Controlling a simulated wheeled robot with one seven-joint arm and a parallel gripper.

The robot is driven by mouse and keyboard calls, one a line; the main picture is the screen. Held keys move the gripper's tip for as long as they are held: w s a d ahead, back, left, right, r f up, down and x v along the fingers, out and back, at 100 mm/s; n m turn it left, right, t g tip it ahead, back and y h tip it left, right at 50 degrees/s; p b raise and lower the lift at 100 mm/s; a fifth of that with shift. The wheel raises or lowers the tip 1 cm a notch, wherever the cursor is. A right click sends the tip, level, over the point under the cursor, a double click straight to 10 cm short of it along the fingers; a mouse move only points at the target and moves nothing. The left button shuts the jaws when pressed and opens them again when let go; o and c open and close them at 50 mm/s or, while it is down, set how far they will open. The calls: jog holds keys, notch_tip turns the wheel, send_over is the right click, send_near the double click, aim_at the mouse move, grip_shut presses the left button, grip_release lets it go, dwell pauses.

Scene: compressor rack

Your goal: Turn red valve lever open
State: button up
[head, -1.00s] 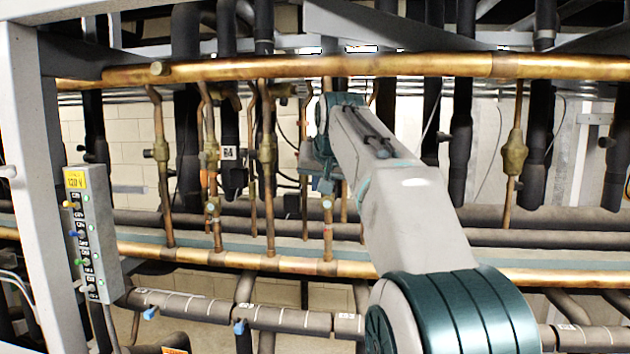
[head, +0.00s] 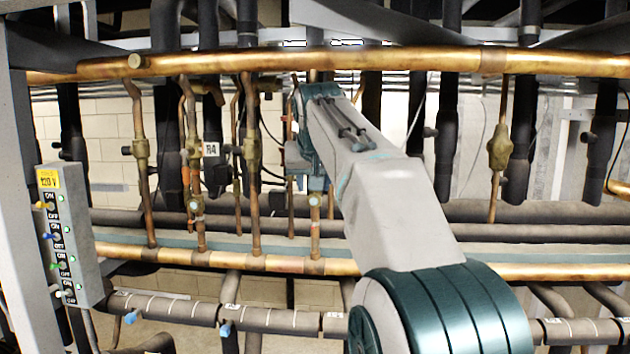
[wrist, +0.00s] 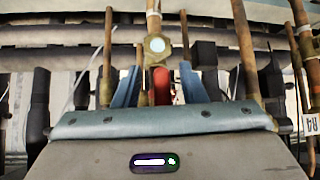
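The red valve lever (wrist: 162,86) shows in the wrist view between the two blue fingers of my gripper (wrist: 158,88). The fingers stand apart, with a visible gap on each side of the lever. The lever's lower part is hidden behind my gripper body. A brass fitting with a pale round face (wrist: 156,46) sits on a copper pipe just above the lever in the wrist view. A similar round-faced fitting (head: 315,200) shows in the head view below my wrist. In the head view the red lever and my fingertips are hidden behind my arm.
A long copper pipe (head: 420,62) crosses above, and another (head: 230,259) crosses below. Vertical copper pipes with brass valves (head: 252,155) stand close on the left. A grey switch box (head: 88,240) is at far left. Black insulated pipes (head: 447,130) stand to the right.

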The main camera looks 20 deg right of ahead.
jog(key=shift+a+r, duration=0.1)
jog(key=shift+s+r, duration=0.1)
jog(key=shift+r, duration=0.05)
jog(key=v, duration=1.3)
jog(key=shift+s, duration=0.3)
